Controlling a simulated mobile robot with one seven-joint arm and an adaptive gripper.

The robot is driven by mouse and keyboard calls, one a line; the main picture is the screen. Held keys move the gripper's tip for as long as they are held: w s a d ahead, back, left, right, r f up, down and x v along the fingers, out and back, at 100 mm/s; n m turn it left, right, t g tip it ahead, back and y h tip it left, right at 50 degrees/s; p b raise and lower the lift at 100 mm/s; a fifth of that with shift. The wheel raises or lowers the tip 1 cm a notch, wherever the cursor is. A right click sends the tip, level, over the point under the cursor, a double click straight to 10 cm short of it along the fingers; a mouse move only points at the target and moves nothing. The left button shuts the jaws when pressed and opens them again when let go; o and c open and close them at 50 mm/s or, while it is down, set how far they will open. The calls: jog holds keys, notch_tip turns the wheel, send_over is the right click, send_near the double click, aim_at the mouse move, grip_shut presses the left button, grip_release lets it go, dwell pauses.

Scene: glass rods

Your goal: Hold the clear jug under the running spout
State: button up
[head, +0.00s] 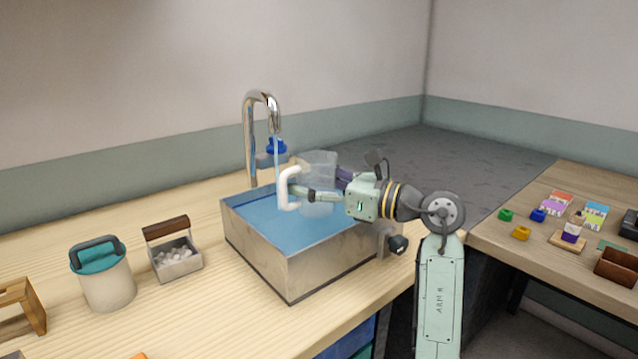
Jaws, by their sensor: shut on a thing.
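A clear jug (320,163) with a white handle (285,188) is held above the basin, its body partly hidden by my gripper. My gripper (312,195) comes in from the right and is shut on the jug; the exact contact point is hard to see. A chrome spout (262,97) curves over the basin from behind. A thin water stream (276,160) falls from it. In this view the stream passes left of the jug's clear body, near the handle. I cannot tell the depth between them.
The metal-sided basin (268,263) holds blue water. A teal-lidded canister (106,285) and a small box of white pebbles (178,265) stand left of it. Small coloured blocks (538,215) lie on the right-hand table.

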jog(key=w+a+p, duration=0.1)
jog(key=w+a, duration=0.7)
jog(key=w, duration=0.3)
jog(key=shift+f+p, duration=0.3)
jog(key=shift+p, duration=0.1)
dwell(2.8)
jog(key=shift+s+d+b, duration=0.7)
jog(key=shift+s+d, duration=0.65)
jog(key=shift+s, duration=0.55)
jog(key=shift+s+d+b, duration=0.75)
jog(key=shift+s+d, duration=0.65)
jog(key=shift+s, duration=0.5)
jog(key=shift+s+d+b, duration=0.7)
jog(key=shift+s+d, duration=0.65)
jog(key=shift+s, duration=0.55)
